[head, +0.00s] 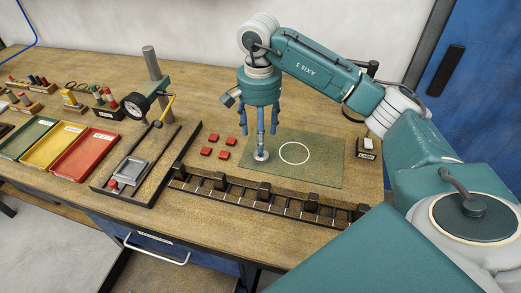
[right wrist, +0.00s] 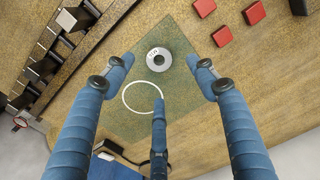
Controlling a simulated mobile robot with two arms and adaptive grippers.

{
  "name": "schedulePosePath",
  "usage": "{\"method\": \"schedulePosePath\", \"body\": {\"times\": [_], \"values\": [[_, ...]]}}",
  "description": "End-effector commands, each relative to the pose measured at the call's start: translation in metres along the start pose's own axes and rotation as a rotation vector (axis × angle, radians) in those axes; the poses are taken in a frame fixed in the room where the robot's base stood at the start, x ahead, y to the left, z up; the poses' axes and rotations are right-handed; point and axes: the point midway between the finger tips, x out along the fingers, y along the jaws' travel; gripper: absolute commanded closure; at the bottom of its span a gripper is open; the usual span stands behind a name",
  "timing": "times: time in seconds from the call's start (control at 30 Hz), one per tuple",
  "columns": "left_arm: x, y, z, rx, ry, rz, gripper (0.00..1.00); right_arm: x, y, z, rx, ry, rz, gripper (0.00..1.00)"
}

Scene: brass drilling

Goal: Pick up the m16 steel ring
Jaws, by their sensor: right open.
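The steel ring (right wrist: 166,71) is a silvery disc with a dark central hole and a small label that I cannot read clearly. It lies flat on the green mat (right wrist: 125,122), beside the white printed circle. In the head view the ring (head: 261,157) sits at the mat's left part, just below my right gripper (head: 264,131). My left gripper is not in view.
Several red blocks (head: 226,141) lie left of the mat. A black slotted rack (head: 255,191) runs along the front. A dial gauge stand (head: 137,104) and coloured trays (head: 86,150) stand at left. A small labelled block (head: 367,149) stands at right.

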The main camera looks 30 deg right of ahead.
Motion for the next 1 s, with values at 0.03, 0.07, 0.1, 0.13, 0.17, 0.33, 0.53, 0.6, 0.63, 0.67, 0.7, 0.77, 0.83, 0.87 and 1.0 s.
{"method": "schedulePosePath", "body": {"times": [0.03, 0.07, 0.1, 0.13, 0.17, 0.33, 0.53, 0.6, 0.63, 0.67, 0.7, 0.77, 0.83, 0.87, 1.0], "values": [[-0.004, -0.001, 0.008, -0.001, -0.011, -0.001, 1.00, 0.007, 0.001, 0.001, 0.001, -0.003, 0.003, 0.43], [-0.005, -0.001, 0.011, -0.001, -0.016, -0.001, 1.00, 0.011, 0.001, 0.000, 0.001, -0.002, 0.003, 0.43], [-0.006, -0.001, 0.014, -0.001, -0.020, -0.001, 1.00, 0.016, 0.000, 0.000, 0.001, -0.002, 0.001, 0.43], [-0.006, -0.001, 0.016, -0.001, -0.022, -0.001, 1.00, 0.019, 0.000, 0.000, 0.001, -0.001, 0.001, 0.43], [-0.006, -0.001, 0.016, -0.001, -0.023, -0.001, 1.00, 0.022, 0.000, 0.000, 0.000, -0.001, 0.001, 0.43], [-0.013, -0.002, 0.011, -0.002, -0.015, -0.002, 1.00, 0.034, 0.002, 0.000, 0.000, -0.002, 0.002, 0.43], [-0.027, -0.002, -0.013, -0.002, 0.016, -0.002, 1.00, 0.064, 0.003, 0.000, 0.001, -0.002, 0.002, 0.43], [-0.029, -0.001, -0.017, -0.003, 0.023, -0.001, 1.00, 0.072, 0.003, 0.000, 0.000, -0.002, 0.001, 0.43], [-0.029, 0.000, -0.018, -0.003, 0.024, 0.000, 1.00, 0.074, 0.003, 0.000, 0.000, -0.001, 0.000, 0.43], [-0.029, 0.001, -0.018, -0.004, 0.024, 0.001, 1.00, 0.076, 0.003, -0.001, 0.000, -0.001, -0.001, 0.43], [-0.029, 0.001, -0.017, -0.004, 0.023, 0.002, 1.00, 0.078, 0.003, -0.001, 0.000, 0.000, -0.002, 0.43], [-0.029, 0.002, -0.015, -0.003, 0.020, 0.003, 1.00, 0.079, 0.003, -0.001, 0.000, 0.001, -0.002, 0.43], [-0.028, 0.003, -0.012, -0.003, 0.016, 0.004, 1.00, 0.079, 0.002, -0.001, 0.000, 0.001, -0.002, 0.43], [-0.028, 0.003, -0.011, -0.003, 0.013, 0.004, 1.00, 0.079, 0.002, -0.001, 0.000, 0.001, -0.002, 0.43], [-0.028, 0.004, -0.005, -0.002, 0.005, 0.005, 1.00, 0.079, 0.003, -0.001, 0.000, 0.001, -0.002, 0.61]]}}
